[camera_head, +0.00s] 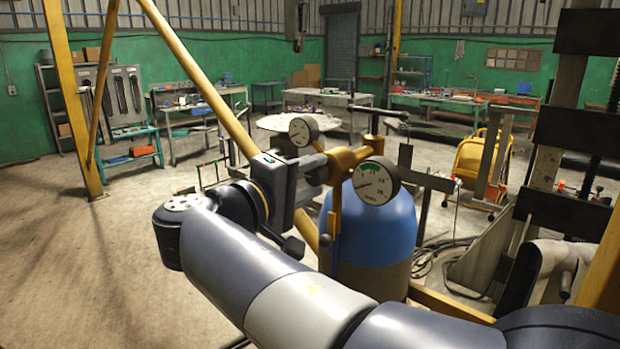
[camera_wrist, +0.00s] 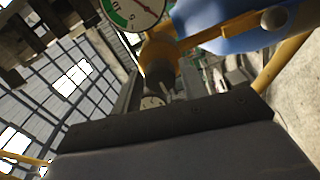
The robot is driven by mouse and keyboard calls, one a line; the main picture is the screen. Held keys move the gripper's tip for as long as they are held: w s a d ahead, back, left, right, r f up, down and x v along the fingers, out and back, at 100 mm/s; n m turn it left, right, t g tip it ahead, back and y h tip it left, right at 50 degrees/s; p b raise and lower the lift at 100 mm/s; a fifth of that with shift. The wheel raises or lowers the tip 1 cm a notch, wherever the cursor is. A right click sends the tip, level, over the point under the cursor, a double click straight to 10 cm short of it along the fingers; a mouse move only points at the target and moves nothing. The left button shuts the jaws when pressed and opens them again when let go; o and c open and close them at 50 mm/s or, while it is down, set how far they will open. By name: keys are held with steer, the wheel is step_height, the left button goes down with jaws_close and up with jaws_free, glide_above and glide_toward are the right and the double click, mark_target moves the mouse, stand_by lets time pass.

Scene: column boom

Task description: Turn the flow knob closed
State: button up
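A brass regulator (camera_head: 345,158) with two round dial gauges (camera_head: 376,181) (camera_head: 303,131) sits on top of a blue gas cylinder (camera_head: 375,225). My gripper (camera_head: 312,168) is at the left end of the regulator, with its fingers pointing at it. The flow knob cannot be made out clearly in the head view; my gripper covers that end. In the wrist view, brass regulator parts (camera_wrist: 158,58) lie just ahead between the fingers of my gripper (camera_wrist: 160,86), with a green-banded gauge (camera_wrist: 133,10) above. I cannot tell whether the fingers touch anything.
The blue cylinder also shows in the wrist view (camera_wrist: 225,25). A yellow sloping pole (camera_head: 200,75) passes behind my gripper. Dark machinery (camera_head: 575,130) stands at the right. Cables (camera_head: 430,255) lie on the floor right of the cylinder. The floor at left is clear.

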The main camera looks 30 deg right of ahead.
steer(key=shift+o, duration=1)
steer(key=b+v, duration=0.2)
steer(key=v, duration=0.8)
steer(key=shift+a, duration=0.4)
steer(key=shift+s+d, duration=0.1)
steer(key=shift+d, duration=0.05)
steer(key=p+x, duration=0.2)
steer(key=x, duration=0.8)
steer(key=shift+d, duration=0.3)
